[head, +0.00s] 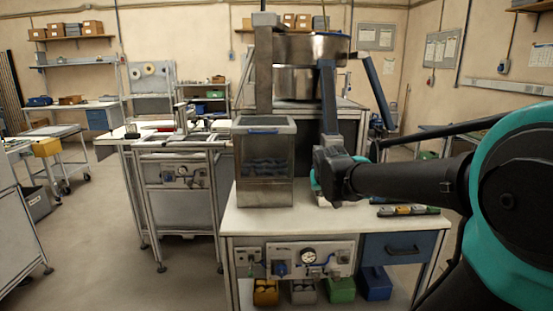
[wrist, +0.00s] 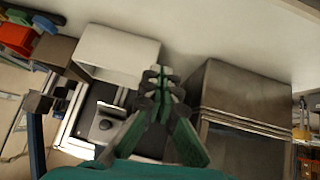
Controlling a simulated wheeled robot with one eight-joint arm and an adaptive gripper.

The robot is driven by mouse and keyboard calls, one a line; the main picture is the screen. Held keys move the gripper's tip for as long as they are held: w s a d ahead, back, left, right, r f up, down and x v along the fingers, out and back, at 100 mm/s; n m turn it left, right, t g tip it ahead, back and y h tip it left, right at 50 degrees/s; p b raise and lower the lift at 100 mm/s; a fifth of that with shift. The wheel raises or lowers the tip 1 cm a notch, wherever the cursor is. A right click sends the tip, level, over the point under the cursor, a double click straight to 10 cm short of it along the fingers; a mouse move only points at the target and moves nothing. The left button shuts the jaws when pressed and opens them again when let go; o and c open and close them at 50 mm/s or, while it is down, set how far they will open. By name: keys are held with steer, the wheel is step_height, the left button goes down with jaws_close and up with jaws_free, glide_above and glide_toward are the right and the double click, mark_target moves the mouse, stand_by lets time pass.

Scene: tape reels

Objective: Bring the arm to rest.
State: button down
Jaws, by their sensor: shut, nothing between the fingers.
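My arm (head: 400,180) reaches in from the right over the white workbench (head: 345,222), its dark link running left to the wrist joint. In the wrist view my gripper (wrist: 163,82) has its dark, green-padded fingers together, with nothing seen between them. It points between a white box (wrist: 115,52) on its left and a metal box (wrist: 245,95) on its right. In the head view the fingers cannot be made out behind the wrist and arm links.
A metal bin with a clear front (head: 264,165) stands on the bench just left of my wrist. A steel bowl feeder (head: 300,50) stands behind. Small coloured items (head: 408,210) lie under my arm at the right. Open floor (head: 90,215) lies to the left.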

steer(key=s+d+f+g+y, duration=0.1)
steer(key=s+f+g, duration=0.3)
steer(key=s+f, duration=1.6)
steer(key=s, duration=0.2)
steer(key=shift+s+d+f+g, duration=0.3)
steer(key=shift+s, duration=0.05)
